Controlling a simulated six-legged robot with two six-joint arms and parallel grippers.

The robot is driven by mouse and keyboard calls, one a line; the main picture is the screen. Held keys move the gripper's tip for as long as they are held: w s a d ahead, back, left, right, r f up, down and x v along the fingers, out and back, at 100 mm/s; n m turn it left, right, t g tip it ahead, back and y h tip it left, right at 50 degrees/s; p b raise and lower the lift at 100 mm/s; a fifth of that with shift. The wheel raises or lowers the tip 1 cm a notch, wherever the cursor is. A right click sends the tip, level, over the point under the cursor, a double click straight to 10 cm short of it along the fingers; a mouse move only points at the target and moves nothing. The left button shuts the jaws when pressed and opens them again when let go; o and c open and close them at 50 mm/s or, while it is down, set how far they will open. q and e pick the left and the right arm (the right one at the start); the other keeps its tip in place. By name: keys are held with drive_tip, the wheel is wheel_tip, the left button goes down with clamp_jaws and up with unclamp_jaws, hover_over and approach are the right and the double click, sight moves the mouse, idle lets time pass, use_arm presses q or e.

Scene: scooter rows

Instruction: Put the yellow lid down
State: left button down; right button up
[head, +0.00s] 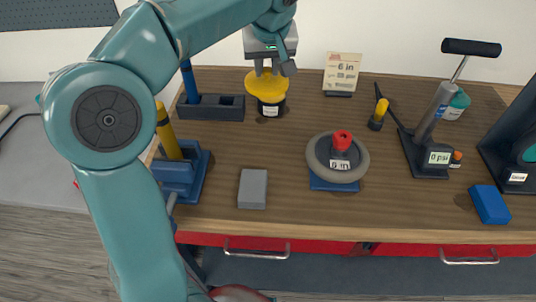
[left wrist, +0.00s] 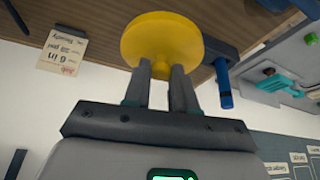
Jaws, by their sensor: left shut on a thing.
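The yellow lid (head: 265,82) is a round disc near the back left of the workbench in the head view. It is at or just above a dark jar (head: 271,108) with a white label; I cannot tell whether they touch. My left gripper (head: 268,68) comes down from above and is shut on the lid. In the left wrist view the lid (left wrist: 161,39) sits between the fingertips of the left gripper (left wrist: 162,72), its wide face turned away from the wrist. My right gripper is in neither view.
A blue-grey rack (head: 210,107) stands left of the jar. A card reading "6 in" (head: 342,72) stands to its right. A wheel (head: 337,157) with a red cap, a grey block (head: 252,188), a pump (head: 432,125) and a blue block (head: 490,204) are on the bench (head: 290,213).

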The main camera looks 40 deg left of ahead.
use_arm(q)
drive_tip(key=shift+d+f, duration=0.2)
drive_tip(key=shift+f, duration=0.05)
wheel_tip(320, 180, down, 20)
drive_tip(key=b, duration=0.3)
drive_tip(key=shift+w+r, duration=0.1)
drive_tip(key=shift+r, duration=0.1)
drive_tip(key=shift+f+b, duration=0.25)
drive_tip(key=shift+b, duration=0.2)
drive_tip(key=c, duration=0.9)
unclamp_jaws()
drive_tip(key=shift+r, duration=0.1)
drive_tip(key=shift+r, duration=0.1)
